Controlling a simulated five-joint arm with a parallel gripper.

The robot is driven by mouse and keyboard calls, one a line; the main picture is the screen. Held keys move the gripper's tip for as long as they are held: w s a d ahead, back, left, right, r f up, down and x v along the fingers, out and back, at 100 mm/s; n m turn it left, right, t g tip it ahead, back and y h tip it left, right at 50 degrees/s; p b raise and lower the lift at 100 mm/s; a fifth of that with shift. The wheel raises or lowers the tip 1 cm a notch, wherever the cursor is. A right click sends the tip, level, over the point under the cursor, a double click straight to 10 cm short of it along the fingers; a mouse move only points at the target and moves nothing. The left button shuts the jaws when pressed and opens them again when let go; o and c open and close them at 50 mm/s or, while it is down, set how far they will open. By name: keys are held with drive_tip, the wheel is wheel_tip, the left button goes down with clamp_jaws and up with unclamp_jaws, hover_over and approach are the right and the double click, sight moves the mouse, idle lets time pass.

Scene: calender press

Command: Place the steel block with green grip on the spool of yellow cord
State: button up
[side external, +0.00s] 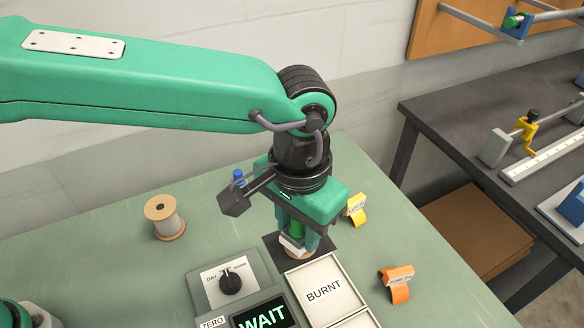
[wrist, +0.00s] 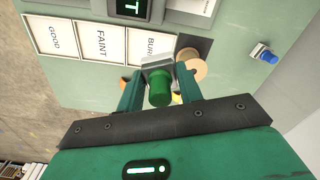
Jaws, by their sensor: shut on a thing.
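The steel block with green grip (side external: 292,242) is held between the fingers of my gripper (side external: 300,234). In the wrist view, the block (wrist: 159,84) shows its green grip toward the camera, with grey steel beyond it. A spool (side external: 298,257) stands on a dark square just below the block, mostly hidden by my gripper. In the wrist view this spool (wrist: 196,66) shows a tan top, partly covered by the block and off to its right. Its cord colour is hidden. I cannot tell whether block and spool touch.
Another spool, with pale grey cord (side external: 166,218), stands at left. A dial box (side external: 228,284), a WAIT display (side external: 264,315) and a BURNT tray (side external: 322,291) lie in front. Yellow (side external: 357,209) and orange (side external: 398,284) tags stand at right. A blue-topped item (wrist: 265,55) stands nearby.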

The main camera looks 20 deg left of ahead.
drive_tip(key=w+a+f, duration=0.1)
drive_tip(key=w+f, duration=0.1)
drive_tip(key=w, duration=0.1)
drive_tip(key=w+f, duration=0.2)
drive_tip(key=w, duration=0.1)
drive_tip(key=w+a+f, duration=0.1)
drive_tip(key=w+f, duration=0.1)
drive_tip(key=w, duration=0.2)
drive_tip(key=shift+a+f, duration=0.1)
drive_tip(key=shift+a, duration=0.2)
drive_tip(key=shift+f, duration=0.1)
drive_tip(key=shift+f, duration=1.9)
drive_tip(key=shift+f, duration=0.1)
drive_tip(key=o, duration=1)
drive_tip(key=shift+o, duration=0.2)
